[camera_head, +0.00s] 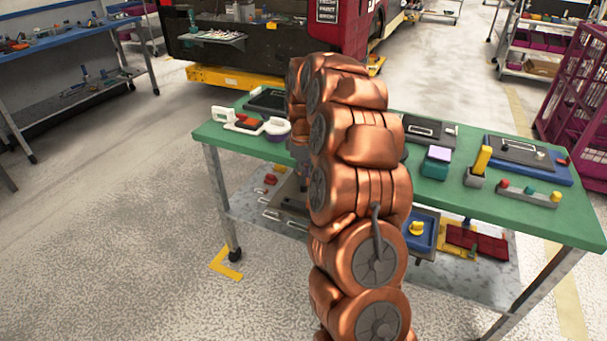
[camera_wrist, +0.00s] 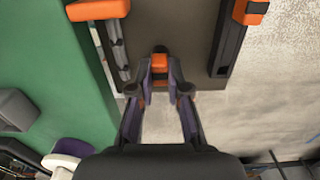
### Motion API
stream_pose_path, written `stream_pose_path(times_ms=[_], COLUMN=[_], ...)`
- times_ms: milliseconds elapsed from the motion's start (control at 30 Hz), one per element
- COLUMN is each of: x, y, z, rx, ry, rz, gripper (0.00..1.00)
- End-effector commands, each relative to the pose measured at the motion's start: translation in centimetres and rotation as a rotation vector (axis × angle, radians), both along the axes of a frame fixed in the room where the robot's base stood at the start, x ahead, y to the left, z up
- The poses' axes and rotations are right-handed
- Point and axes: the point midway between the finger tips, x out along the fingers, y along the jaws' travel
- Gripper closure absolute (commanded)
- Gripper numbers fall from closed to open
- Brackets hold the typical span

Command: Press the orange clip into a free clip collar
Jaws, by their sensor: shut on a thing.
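In the wrist view my gripper (camera_wrist: 160,78) has its two purple-grey fingers closed on a small orange clip (camera_wrist: 160,61). A dark part shows just beyond the clip; I cannot tell whether the clip touches it. A grey-brown panel (camera_wrist: 180,18) lies ahead. A dark rail stands at its left (camera_wrist: 118,50) and another at its right (camera_wrist: 229,48). Each has an orange piece at its upper end, on the left (camera_wrist: 98,10) and on the right (camera_wrist: 251,11). I cannot make out which collar is free. In the head view my copper arm hides the gripper and clip.
The green worktable (camera_head: 470,205) carries several trays and blocks, with a yellow post (camera_head: 482,160) at right. A lower shelf (camera_head: 490,270) holds more items. The floor at left is clear.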

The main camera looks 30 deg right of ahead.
Motion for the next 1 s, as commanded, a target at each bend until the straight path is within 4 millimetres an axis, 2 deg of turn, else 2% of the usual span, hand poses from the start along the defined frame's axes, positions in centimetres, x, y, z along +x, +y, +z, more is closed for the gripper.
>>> stream_pose_path(times_ms=[233, 267, 500, 833, 1000], x=[0.0, 0.0, 0.0, 0.0, 0.1], y=[0.0, 0.0, 0.0, 0.0, 0.0], z=[-0.5, -0.5, -0.4, -0.2, 1.3], rx=[0.000, 0.000, 0.000, 0.000, -0.001], ry=[0.001, 0.001, 0.000, 0.000, -0.002], rz=[0.000, 0.000, 0.000, 0.000, 0.000], gripper=[1.00, 0.81, 0.56, 0.55, 0.55])
